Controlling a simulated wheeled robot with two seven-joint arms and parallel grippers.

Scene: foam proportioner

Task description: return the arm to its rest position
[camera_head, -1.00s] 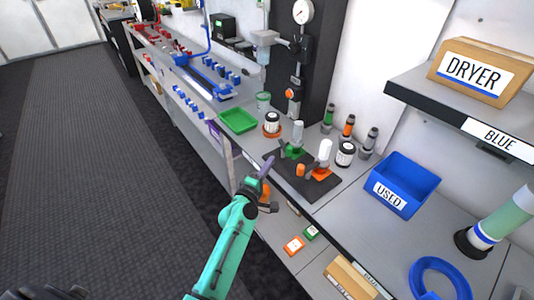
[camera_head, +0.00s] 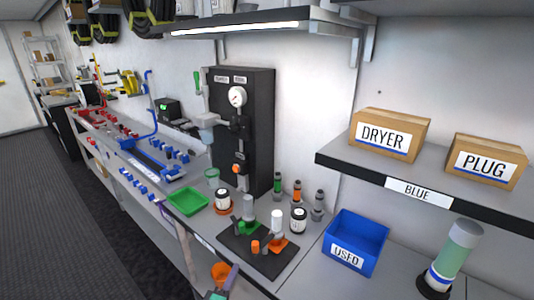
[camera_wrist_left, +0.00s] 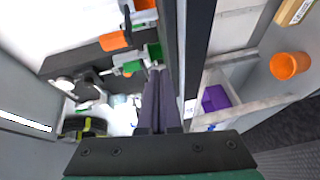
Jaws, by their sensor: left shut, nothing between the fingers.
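My left gripper (camera_head: 232,277) shows at the bottom edge of the head view, in front of the bench edge and left of the black mat (camera_head: 283,263). Its dark purple fingers point up and away. In the left wrist view, the gripper's fingers (camera_wrist_left: 158,85) lie together with nothing between them. Most of the left arm is below the head view's edge. My right gripper is in neither view.
The mat holds green and orange fittings close to the left gripper. A green tray (camera_head: 188,201) and blue USED bin (camera_head: 355,243) stand on the bench. Open floor (camera_head: 50,220) lies left.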

